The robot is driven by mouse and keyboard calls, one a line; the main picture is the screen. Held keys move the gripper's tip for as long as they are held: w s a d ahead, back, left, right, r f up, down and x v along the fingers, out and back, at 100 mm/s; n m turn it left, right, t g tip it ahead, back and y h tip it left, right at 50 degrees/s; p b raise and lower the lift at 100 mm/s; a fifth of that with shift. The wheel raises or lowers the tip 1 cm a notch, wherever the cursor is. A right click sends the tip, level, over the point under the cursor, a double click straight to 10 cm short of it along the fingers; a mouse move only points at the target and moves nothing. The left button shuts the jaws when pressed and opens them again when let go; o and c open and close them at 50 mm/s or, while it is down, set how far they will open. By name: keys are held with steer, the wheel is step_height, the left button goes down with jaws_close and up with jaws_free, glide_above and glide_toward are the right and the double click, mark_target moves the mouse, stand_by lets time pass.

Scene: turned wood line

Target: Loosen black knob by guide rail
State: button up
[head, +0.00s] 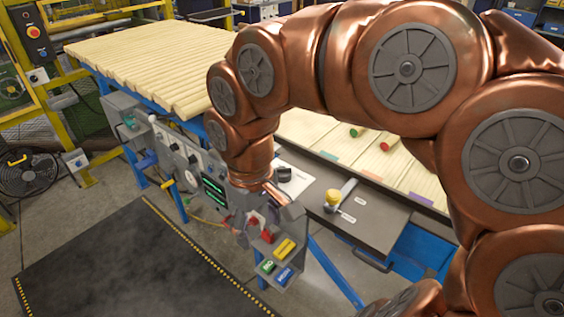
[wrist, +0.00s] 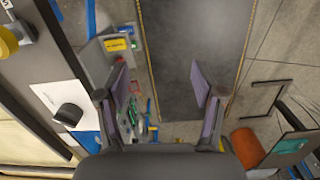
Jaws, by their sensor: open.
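A black knob (head: 284,173) sits on a white plate on the grey machine top, just right of my wrist in the head view. In the wrist view the black knob (wrist: 68,116) is at the left on its white plate (wrist: 62,98), outside my fingers. My gripper (wrist: 160,82) is open and empty, its two purple-grey finger pads apart above the floor and the machine's front side. In the head view my gripper (head: 272,212) is partly hidden and lies in front of the machine's edge. I cannot tell which part is the guide rail.
A yellow knob (head: 333,197) with a metal bar stands right of the black knob. A control box with red, yellow, green and blue parts (head: 277,262) hangs below my gripper. Wooden slats (head: 150,60) lie behind. A dark floor mat (head: 120,265) is clear.

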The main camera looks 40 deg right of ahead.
steer(key=w+d+r+t+p, duration=0.1)
steer(key=w+d+r, duration=0.4)
steer(key=w+d, duration=0.3)
steer(key=m, duration=0.3)
glide_above(284, 168)
steer(key=shift+s+a+f+p, duration=0.1)
steer(key=shift+a+p, duration=0.3)
steer(key=shift+p, duration=0.05)
steer(key=shift+d+f, duration=0.3)
steer(key=shift+d, duration=0.1)
steer(key=shift+f+p, duration=0.95)
steer(key=shift+f, duration=2.75)
steer(key=c, duration=1.1)
